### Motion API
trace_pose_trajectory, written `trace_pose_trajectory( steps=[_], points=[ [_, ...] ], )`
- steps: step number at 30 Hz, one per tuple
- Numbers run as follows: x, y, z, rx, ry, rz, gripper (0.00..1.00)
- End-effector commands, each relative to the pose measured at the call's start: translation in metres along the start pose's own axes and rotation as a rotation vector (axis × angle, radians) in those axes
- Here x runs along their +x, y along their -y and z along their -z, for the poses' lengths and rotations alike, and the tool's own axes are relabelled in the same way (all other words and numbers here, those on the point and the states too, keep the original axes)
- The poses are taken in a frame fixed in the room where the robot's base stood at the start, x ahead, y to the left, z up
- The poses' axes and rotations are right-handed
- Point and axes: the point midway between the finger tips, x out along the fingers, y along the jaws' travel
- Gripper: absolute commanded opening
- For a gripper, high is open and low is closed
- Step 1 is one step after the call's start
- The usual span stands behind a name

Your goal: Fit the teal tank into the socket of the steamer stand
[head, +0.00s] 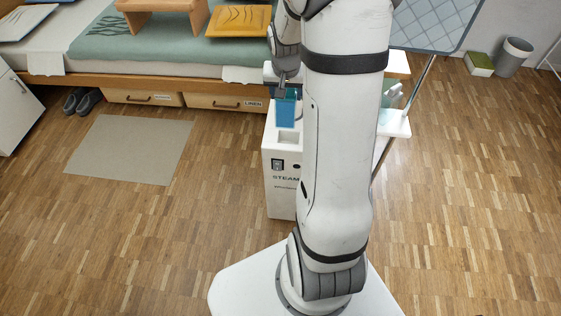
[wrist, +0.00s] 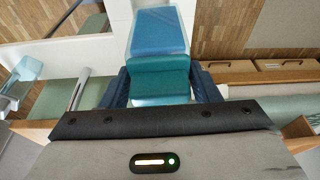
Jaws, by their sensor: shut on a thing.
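The teal tank (head: 286,113) is between the fingers of my gripper (head: 281,92), and its lower end is over the top of the white steamer stand (head: 282,190). A pale recess that looks like the socket (head: 287,137) shows in the stand's top, just in front of the tank. I cannot tell the gap between the tank's bottom and the stand. In the wrist view the tank (wrist: 160,35) extends away between the two dark fingers of my gripper (wrist: 160,82), which are shut on it. My arm hides the stand's right side in the head view.
A bed (head: 150,77) with drawers (head: 140,98) stands behind. An ironing board (head: 432,22) and a white shelf (head: 396,124) are to the right of my arm. A grey mat (head: 130,149) lies left on the wooden floor. The floor in front is clear.

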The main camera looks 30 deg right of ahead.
Motion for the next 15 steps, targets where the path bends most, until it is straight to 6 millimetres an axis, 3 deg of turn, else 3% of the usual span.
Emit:
trace_pose_trajectory(
  steps=[1, 7, 15],
  points=[
    [0.01, -0.004, -0.002, 0.015, -0.004, -0.004, 0.13],
    [0.019, -0.012, -0.004, 0.043, -0.002, -0.015, 0.13],
    [0.064, -0.012, -0.017, 0.044, -0.001, -0.015, 0.13]
  ],
)
